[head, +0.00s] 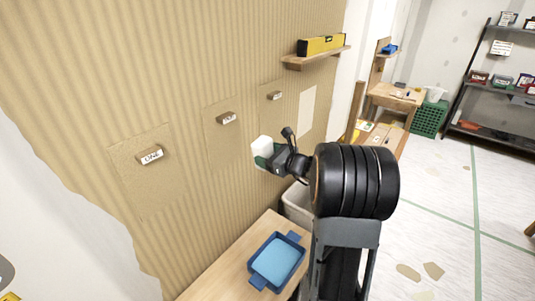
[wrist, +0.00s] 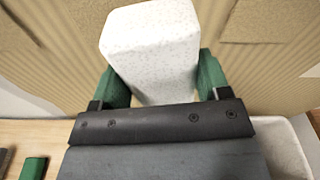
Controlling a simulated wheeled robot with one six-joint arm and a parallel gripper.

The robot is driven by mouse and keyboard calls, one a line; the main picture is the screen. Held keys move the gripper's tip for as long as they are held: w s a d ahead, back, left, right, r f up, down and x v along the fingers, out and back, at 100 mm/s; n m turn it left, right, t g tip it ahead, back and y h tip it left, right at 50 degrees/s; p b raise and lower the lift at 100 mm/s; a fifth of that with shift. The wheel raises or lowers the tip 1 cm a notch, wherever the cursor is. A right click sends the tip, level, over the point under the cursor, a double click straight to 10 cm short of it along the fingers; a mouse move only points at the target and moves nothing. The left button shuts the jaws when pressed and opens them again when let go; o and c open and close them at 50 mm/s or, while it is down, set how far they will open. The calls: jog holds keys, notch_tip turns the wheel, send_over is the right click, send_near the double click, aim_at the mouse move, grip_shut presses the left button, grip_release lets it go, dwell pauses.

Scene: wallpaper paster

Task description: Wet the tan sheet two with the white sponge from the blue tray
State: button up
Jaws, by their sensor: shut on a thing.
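The white sponge (head: 263,147) is held in my gripper (head: 268,158), upright in front of the ribbed wall. In the wrist view the sponge (wrist: 150,45) sits between the two green fingers of my gripper (wrist: 160,80), which press on its sides. Tan sheet two (head: 222,145) appears as the middle of three tan sheets on the wall, under a small labelled block (head: 227,118). The sponge is to the right of this sheet in the head view; I cannot tell its gap to the wall. The blue tray (head: 258,282) lies below on the wooden table, light blue inside.
Another tan sheet (head: 140,185) with a labelled block is at left. A wooden shelf (head: 316,58) bearing a yellow level (head: 321,45) juts from the wall. A white bin (head: 297,203) stands beside the table (head: 225,271). Open floor lies at right.

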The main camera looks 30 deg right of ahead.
aim_at(231, 147)
jog(key=shift+r+b+x, duration=0.1)
jog(key=shift+b+x, duration=0.2)
jog(key=shift+x, duration=0.6)
jog(key=shift+r+b+x, duration=0.15)
jog(key=shift+b+x, duration=0.15)
jog(key=shift+x, duration=2)
jog(key=shift+w+a+r, duration=0.1)
jog(key=shift+w+a, duration=0.2)
jog(key=shift+w, duration=0.25)
jog(key=shift+w+a+r, duration=0.1)
jog(key=shift+w+a, duration=0.2)
jog(key=shift+w, duration=0.3)
dwell(1.2)
dwell(0.5)
jog(key=shift+s+a, duration=0.25)
jog(key=shift+a, duration=0.35)
jog(key=shift+s+a, duration=0.3)
jog(key=shift+a, duration=0.35)
jog(key=shift+s+a, duration=0.25)
jog(key=shift+a, duration=0.35)
jog(key=shift+s+a, duration=0.45)
jog(key=shift+a, duration=0.45)
jog(key=shift+s+a, duration=0.45)
jog(key=shift+a, duration=0.45)
jog(key=shift+a, duration=0.1)
